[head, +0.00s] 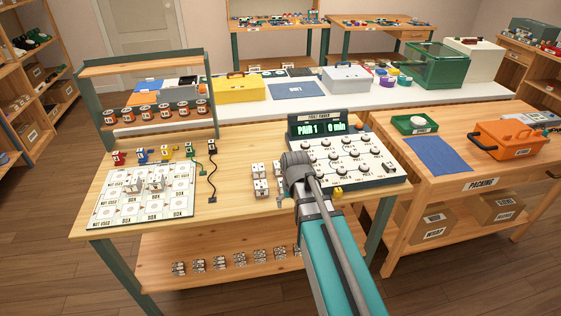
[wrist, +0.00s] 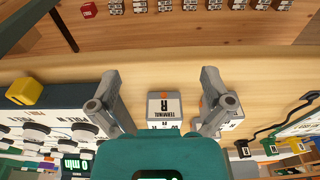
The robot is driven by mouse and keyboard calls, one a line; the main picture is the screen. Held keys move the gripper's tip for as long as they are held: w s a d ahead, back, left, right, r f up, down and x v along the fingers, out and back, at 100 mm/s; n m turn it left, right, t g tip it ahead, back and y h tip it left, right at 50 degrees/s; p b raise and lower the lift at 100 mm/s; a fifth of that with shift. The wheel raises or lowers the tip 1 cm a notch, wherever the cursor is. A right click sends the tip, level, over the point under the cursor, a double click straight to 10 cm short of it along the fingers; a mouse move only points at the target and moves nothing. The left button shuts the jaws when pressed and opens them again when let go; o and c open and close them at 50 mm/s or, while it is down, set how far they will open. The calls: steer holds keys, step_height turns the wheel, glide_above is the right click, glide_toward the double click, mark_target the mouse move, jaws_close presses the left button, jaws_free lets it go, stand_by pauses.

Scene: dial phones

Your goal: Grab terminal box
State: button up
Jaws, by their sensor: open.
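A white terminal box (wrist: 164,106) marked "TERMINAL R" stands on the bench between my two fingers in the wrist view, with a gap on each side. My gripper (wrist: 158,92) is open and empty above it; its palm hides part of the box's near end. A second terminal box (wrist: 231,122) is partly hidden behind the right finger. In the head view, several white terminal boxes (head: 261,188) stand in a cluster left of my arm's end, and my arm hides the spot below the gripper.
A tester with knobs and a "PAIR 1 0 min" display (head: 345,155) stands right of the cluster. A yellow block (wrist: 24,91) sits beside it. A white grid board (head: 145,195) lies at left, with cables (head: 212,170) between. More boxes line the lower shelf (head: 215,283).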

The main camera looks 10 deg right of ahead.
steer(key=t+p, duration=0.2)
steer(key=p, duration=0.7)
glide_toward(280, 164)
steer(key=r, duration=0.2)
steer(key=shift+s+d+f, duration=0.15)
steer(key=shift+s+f, duration=0.05)
steer(key=shift+s, duration=0.2)
steer(key=b+x, duration=0.7)
steer(key=x, duration=0.1)
steer(key=shift+w+f+b, duration=0.15)
steer(key=shift+f+b, duration=0.15)
steer(key=shift+b, duration=0.25)
steer(key=shift+f, duration=0.15)
steer(key=shift+b+x, duration=2.45)
steer(key=shift+w, duration=0.2)
